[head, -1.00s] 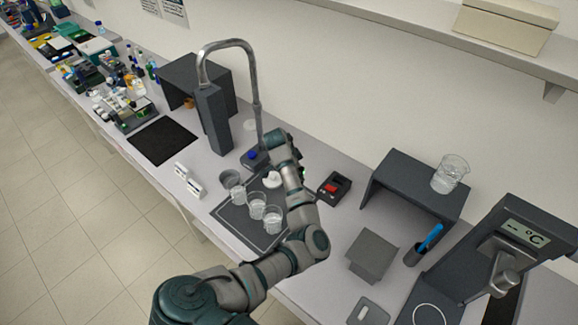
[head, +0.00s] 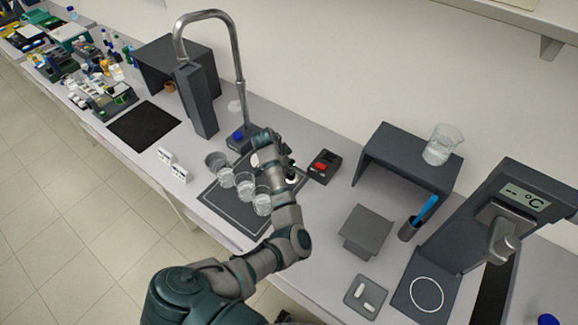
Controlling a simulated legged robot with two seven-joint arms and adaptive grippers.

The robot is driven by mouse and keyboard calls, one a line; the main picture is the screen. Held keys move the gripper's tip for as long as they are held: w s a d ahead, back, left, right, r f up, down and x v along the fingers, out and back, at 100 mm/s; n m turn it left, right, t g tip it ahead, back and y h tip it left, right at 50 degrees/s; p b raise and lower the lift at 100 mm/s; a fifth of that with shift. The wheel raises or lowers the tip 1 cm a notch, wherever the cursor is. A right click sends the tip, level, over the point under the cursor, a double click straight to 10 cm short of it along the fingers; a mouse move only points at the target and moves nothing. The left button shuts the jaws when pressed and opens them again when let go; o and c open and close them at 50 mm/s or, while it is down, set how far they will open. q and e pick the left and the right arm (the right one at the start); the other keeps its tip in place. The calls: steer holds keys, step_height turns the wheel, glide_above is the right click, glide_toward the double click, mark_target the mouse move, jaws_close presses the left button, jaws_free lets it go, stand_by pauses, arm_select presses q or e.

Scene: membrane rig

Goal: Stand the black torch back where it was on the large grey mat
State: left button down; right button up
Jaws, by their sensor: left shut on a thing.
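The large grey mat (head: 221,203), with a pale border line, lies on the bench in the middle. My left gripper (head: 287,166) is over the mat's far right part, seen from behind my own wrist, and its fingers are mostly hidden. It is shut on a small dark thing (head: 290,163), which looks like the black torch; only a little of it shows, and I cannot tell whether it touches the mat. A bright white spot (head: 291,180) shows just below it. Glass beakers (head: 244,184) stand in a row on the mat, left of my forearm. My right gripper is not in view.
A black box with a red switch (head: 322,166) stands right of the gripper. A tall tap-like stand (head: 200,100) rises behind the mat. A grey cup (head: 215,160) and a white dish (head: 255,160) are near the mat's far side. Dark shelf (head: 410,160) stands right.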

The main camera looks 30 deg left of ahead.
arm_select(q)
steer(key=shift+a, duration=0.15)
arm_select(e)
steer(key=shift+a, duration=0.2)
arm_select(q)
steer(key=shift+f, duration=0.15)
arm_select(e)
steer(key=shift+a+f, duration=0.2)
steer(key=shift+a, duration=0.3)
arm_select(q)
steer(key=shift+d+f, duration=0.15)
steer(key=shift+d, duration=0.05)
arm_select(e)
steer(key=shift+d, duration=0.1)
arm_select(q)
steer(key=shift+b, duration=0.3)
steer(key=c, duration=0.8)
jaws_free()
steer(key=shift+a+f, duration=0.1)
steer(key=shift+c, duration=0.2)
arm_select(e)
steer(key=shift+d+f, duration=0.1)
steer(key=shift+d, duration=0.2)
